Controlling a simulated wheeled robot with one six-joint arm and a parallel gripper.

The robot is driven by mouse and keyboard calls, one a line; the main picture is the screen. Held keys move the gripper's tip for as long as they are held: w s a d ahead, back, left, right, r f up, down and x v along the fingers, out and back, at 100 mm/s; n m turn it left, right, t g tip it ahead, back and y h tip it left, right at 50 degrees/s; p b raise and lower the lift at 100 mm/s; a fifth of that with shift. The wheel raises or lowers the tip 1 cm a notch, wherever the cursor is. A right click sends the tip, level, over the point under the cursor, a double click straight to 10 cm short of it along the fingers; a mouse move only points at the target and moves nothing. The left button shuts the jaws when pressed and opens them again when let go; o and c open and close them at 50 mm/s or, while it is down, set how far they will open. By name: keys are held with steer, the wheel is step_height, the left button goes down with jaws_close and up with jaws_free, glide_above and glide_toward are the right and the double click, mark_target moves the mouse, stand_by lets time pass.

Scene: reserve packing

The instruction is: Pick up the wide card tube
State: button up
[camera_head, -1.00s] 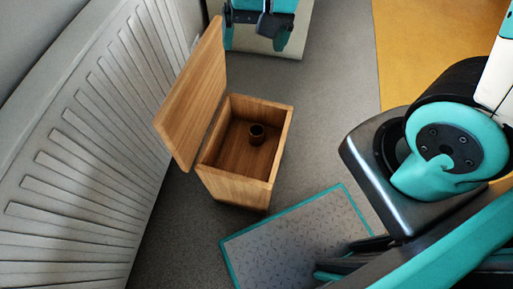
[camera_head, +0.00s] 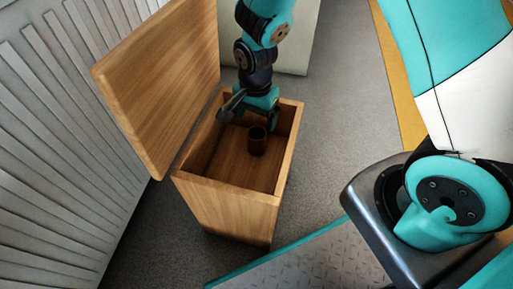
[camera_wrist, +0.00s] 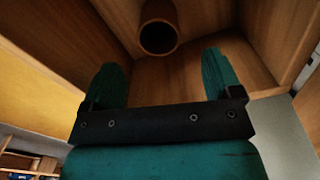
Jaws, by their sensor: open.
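The wide card tube (camera_head: 257,142) is a short brown cylinder with an open top. It stands upright on the floor of an open wooden box (camera_head: 228,194), towards the far part. My gripper (camera_head: 251,112) is at the box's far end, reaching in over the rim, close to the tube in the head view. In the wrist view the tube (camera_wrist: 159,30) is at the top centre, beyond and between the two teal fingers (camera_wrist: 163,80). The fingers are apart with nothing between them.
The box's lid (camera_head: 165,80) stands open on the left, beside a ribbed radiator (camera_head: 55,150). A grey plate with a teal edge (camera_head: 310,262) lies at the front right. Grey floor (camera_head: 345,110) is free right of the box.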

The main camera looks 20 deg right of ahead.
mark_target(256, 141)
step_height(256, 141, down, 5)
steer(key=shift+f+b, duration=0.1)
steer(key=shift+b, duration=0.95)
step_height(256, 141, down, 5)
steer(key=b, duration=0.4)
steer(key=shift+s+f, duration=0.15)
steer(key=shift+c, duration=0.4)
steer(key=c, duration=0.9)
